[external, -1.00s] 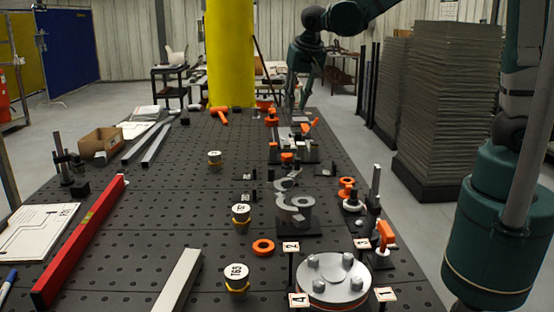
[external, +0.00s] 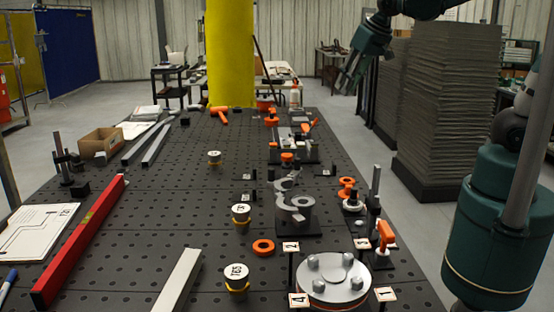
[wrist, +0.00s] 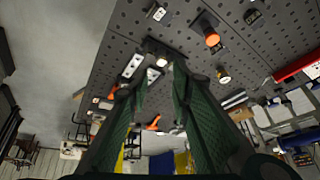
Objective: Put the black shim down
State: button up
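My gripper (external: 350,77) is raised in the air beyond the right edge of the perforated table (external: 130,215), towards the far end. In the wrist view its two green fingers (wrist: 160,74) stand apart with a clear gap between the tips. I see nothing held between them; the table shows through the gap. I cannot pick out the black shim for certain. Small black pieces stand by white labels on the table, one left of the grey round fixture (external: 296,212) and one (external: 334,169) behind it to the right.
A flanged disc (external: 334,280) with numbered tags is at the near right. An orange ring (external: 263,247), white-topped cylinders (external: 236,275) and a red level (external: 80,240) lie on the table. Tall grey stacks (external: 450,100) stand right of the table.

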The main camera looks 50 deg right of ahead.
jog(key=s+d+n+t, duration=0.1)
jog(key=s+d, duration=0.4)
jog(key=s, duration=0.6)
jog(key=shift+s+d+f+n+t, duration=0.2)
jog(key=shift+s+f+n+t, duration=0.25)
jog(key=shift+n, duration=0.35)
jog(key=shift+o, duration=0.5)
jog(key=shift+w, duration=0.1)
dwell(0.5)
jog(key=m+g, duration=0.7)
jog(key=m, duration=0.3)
send_over(334, 163)
jog(key=f, duration=2.1)
jog(key=shift+d+b, duration=0.25)
jog(key=shift+b, duration=0.05)
jog(key=shift+a+f, duration=0.1)
jog(key=shift+f, duration=0.6)
